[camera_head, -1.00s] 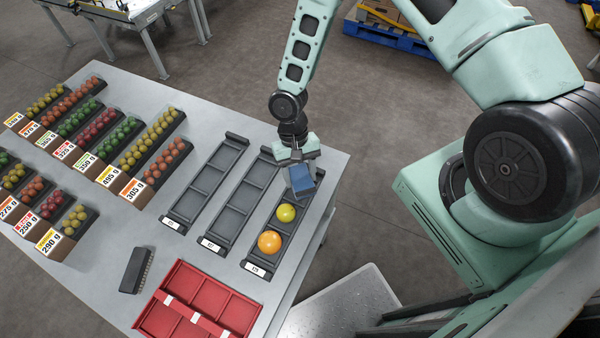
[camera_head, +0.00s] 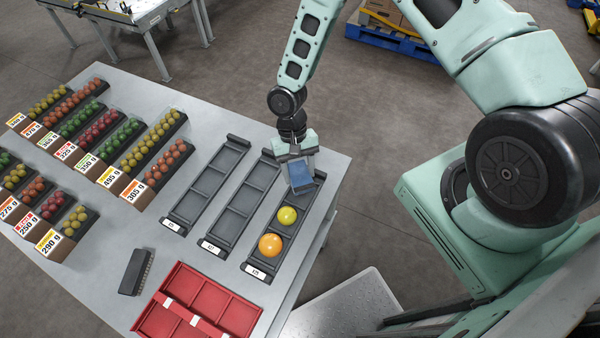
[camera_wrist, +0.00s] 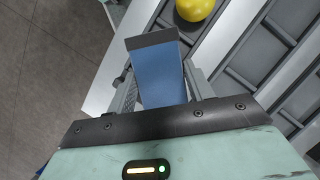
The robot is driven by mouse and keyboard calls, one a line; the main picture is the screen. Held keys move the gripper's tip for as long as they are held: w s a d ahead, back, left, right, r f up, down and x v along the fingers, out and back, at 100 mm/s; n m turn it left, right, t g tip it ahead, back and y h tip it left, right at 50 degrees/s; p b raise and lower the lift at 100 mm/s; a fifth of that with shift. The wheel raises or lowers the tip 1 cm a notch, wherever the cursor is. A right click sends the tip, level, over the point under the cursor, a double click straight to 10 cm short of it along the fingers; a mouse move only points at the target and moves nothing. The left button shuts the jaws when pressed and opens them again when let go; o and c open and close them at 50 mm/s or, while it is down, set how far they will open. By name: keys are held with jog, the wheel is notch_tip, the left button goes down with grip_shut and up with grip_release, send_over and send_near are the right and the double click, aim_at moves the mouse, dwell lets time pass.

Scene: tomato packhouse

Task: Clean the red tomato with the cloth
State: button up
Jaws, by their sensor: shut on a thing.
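My gripper (camera_head: 299,163) is over the far end of the right-hand dark tray (camera_head: 262,250). It is shut on a blue cloth (camera_head: 302,180), which looks like a flat pad with a grey edge. In the wrist view the cloth (camera_wrist: 160,78) fills the space between the fingers. A yellow tomato (camera_head: 287,215) and an orange tomato (camera_head: 270,244) sit in the same tray, nearer the front. The yellow one also shows in the wrist view (camera_wrist: 196,8). No red tomato can be made out in this tray; the gripper and cloth hide its far compartment.
Two empty dark trays (camera_head: 203,185) lie to the left. Punnets of small tomatoes with weight labels (camera_head: 132,182) fill the table's left side. A red divided tray (camera_head: 205,303) and a dark block (camera_head: 135,271) are at the front. Bare table (camera_head: 200,255) lies between.

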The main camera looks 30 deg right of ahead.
aim_at(304, 186)
jog(key=shift+s+a+f, duration=0.1)
jog(key=shift+s+a, duration=0.05)
jog(key=shift+s, duration=0.95)
jog(key=shift+s+a, duration=0.15)
jog(key=shift+s, duration=0.95)
jog(key=shift+w+d, duration=0.15)
jog(key=shift+w, duration=0.95)
jog(key=shift+w+d, duration=0.15)
jog(key=shift+w, duration=0.95)
jog(key=shift+s, duration=0.1)
jog(key=shift+s+a, duration=0.15)
jog(key=shift+s, duration=0.9)
jog(key=shift+s+a, duration=0.15)
jog(key=shift+s, duration=0.85)
jog(key=shift+w+d+b, duration=0.2)
jog(key=shift+w+b, duration=0.05)
jog(key=shift+w, duration=0.85)
jog(key=shift+w+d+b, duration=0.15)
jog(key=shift+w+b, duration=0.05)
jog(key=shift+w, duration=0.9)
